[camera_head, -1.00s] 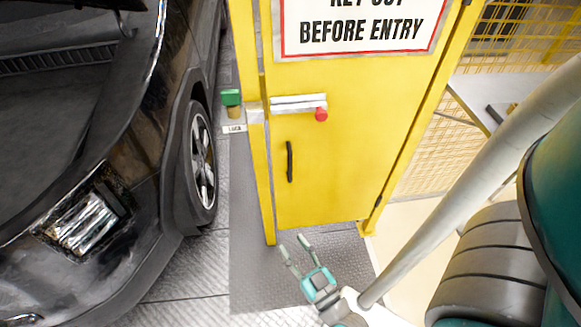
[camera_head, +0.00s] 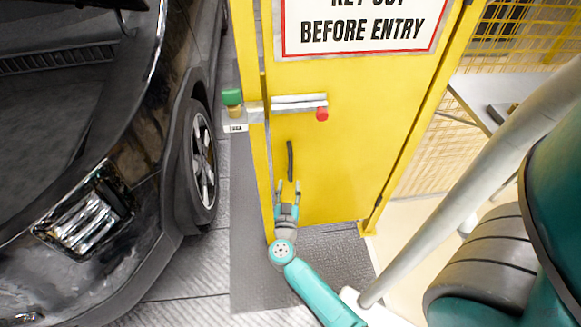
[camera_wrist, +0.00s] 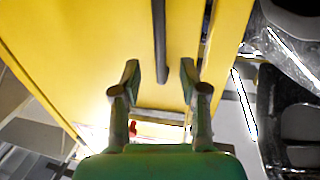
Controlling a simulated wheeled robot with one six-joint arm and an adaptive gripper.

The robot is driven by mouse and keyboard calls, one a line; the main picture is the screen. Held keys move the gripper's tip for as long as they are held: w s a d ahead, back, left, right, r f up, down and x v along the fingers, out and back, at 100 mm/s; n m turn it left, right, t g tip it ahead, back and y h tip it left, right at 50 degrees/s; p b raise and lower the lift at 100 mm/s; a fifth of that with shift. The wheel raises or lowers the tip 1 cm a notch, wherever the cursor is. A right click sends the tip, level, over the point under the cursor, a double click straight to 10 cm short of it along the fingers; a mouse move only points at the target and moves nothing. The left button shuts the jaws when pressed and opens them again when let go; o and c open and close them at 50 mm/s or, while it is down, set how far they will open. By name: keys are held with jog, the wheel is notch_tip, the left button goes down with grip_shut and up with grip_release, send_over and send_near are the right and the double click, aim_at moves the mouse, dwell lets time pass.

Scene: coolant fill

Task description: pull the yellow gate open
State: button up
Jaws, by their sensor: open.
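The yellow gate (camera_head: 350,140) stands upright and looks shut in its yellow frame. Its black vertical handle (camera_head: 290,160) is at the left side of the panel, below a silver bolt (camera_head: 298,104) with a red knob (camera_head: 321,114). My gripper (camera_head: 287,187) is open in front of the lower gate, just below the handle in the head view. In the wrist view the handle (camera_wrist: 160,45) runs down between the two open fingers of my gripper (camera_wrist: 157,85). I cannot tell whether a finger touches it. The jaws are not closed on it.
A black car (camera_head: 100,150) stands close at the left. A green-topped lock piece (camera_head: 232,97) sits on the left post. A white sign (camera_head: 360,25) is on the gate. A yellow mesh fence (camera_head: 440,150) is at the right. A grey floor mat (camera_head: 330,265) lies below the gate.

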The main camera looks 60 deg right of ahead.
aim_at(290, 169)
jog(key=x, duration=0.9)
grip_shut()
